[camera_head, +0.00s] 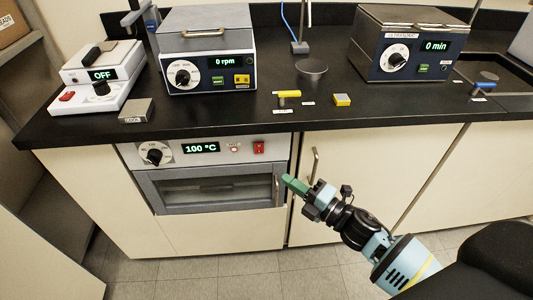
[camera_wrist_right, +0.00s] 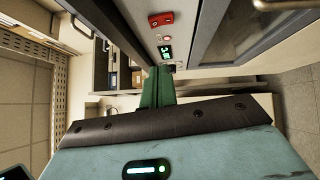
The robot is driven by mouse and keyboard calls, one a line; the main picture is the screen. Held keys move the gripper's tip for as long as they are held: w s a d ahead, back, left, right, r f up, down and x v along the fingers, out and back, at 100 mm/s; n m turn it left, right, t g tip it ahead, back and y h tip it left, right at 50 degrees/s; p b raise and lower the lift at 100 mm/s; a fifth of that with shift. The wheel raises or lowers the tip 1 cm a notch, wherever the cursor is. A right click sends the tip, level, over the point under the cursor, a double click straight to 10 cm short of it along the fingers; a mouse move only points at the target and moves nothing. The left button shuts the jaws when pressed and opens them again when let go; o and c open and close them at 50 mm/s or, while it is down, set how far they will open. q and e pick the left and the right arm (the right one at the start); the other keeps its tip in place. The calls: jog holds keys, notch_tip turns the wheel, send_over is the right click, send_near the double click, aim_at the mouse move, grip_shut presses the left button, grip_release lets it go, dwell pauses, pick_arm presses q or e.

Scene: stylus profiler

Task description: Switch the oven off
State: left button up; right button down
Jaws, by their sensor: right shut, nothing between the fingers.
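The oven (camera_head: 215,192) is built in under the bench. Its panel has a dial knob (camera_head: 155,153), a lit green display (camera_head: 201,147) reading 100 °C, a small round indicator (camera_head: 234,147) and a red rocker switch (camera_head: 258,147). My right gripper (camera_head: 288,180), with green fingers, is shut and empty. In the head view it is below and right of the red switch, by the oven door's right edge, apart from the switch. In the right wrist view the fingers (camera_wrist_right: 160,86) point along the panel, with the red switch (camera_wrist_right: 161,19) near the top. My left gripper is not in view.
The oven door handle (camera_head: 278,188) is close to my right fingertips. A cabinet door handle (camera_head: 312,165) is just right of it. The black bench top (camera_head: 200,112) overhangs the panel and holds several instruments. The floor (camera_head: 220,275) in front is clear.

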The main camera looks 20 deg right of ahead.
aim_at(256, 146)
jog(key=shift+w+a+r, duration=0.2)
jog(key=shift+w+a, duration=0.25)
jog(key=shift+w, duration=1.3)
jog(key=shift+w+a+r, duration=0.2)
jog(key=shift+w+a, duration=0.25)
jog(key=shift+w, duration=1.35)
jog(key=shift+w+a+r, duration=0.2)
jog(key=shift+w+a, duration=0.25)
jog(key=shift+w, duration=1.3)
jog(key=shift+w+r, duration=0.1)
jog(key=shift+w+d+p, duration=0.1)
jog(key=shift+p, duration=0.2)
